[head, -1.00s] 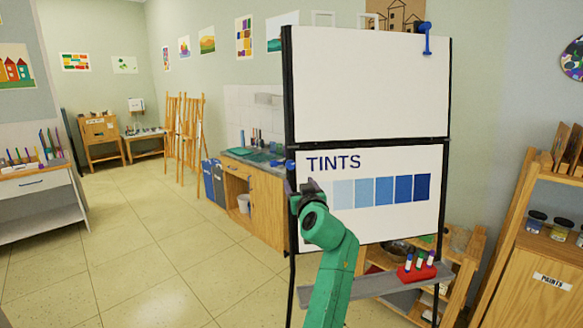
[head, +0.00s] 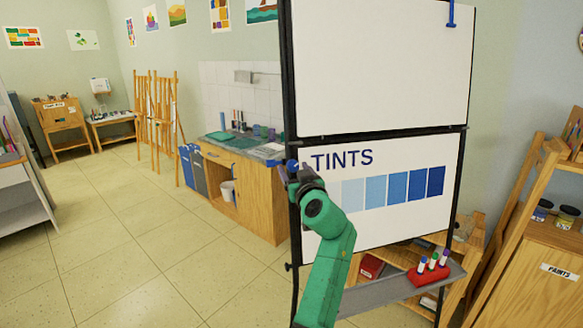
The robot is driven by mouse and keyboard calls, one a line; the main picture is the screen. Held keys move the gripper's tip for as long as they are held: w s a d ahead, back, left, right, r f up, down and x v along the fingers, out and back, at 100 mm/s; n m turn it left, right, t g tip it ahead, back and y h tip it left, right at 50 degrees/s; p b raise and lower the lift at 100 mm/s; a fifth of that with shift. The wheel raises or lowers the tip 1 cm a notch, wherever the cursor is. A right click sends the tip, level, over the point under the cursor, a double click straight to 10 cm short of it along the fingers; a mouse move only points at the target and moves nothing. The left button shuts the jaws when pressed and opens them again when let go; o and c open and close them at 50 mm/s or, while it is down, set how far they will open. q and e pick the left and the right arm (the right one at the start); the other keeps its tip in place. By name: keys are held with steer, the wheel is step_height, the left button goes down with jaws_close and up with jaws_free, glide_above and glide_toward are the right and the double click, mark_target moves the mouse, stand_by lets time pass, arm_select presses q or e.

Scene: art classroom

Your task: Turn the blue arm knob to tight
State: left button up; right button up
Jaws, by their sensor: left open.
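The blue arm knob (head: 292,164) shows as a small blue piece at the left edge of the easel board (head: 380,65), beside the middle of the black frame. My left gripper (head: 287,174) is open right at the knob, with its green arm reaching up from below in front of the lower panel. The gripper covers part of the knob, and I cannot tell whether the fingers are around it or touching it. My right gripper is not in view.
The lower panel reads TINTS, with blue swatches (head: 392,188). A blue clip (head: 451,12) hangs at the board's top. A grey tray (head: 400,293) below holds a red marker holder (head: 436,272). A wooden shelf stands right. Open floor (head: 150,240) lies left.

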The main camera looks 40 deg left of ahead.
arm_select(q)
steer(key=shift+s+d+r, duration=0.15)
steer(key=shift+d, duration=0.1)
steer(key=shift+c, duration=0.7)
steer(key=shift+d+r, duration=0.1)
steer(key=shift+d, duration=0.1)
steer(key=c, duration=0.5)
steer(key=shift+s, duration=0.1)
jaws_close()
steer(key=shift+a, duration=0.1)
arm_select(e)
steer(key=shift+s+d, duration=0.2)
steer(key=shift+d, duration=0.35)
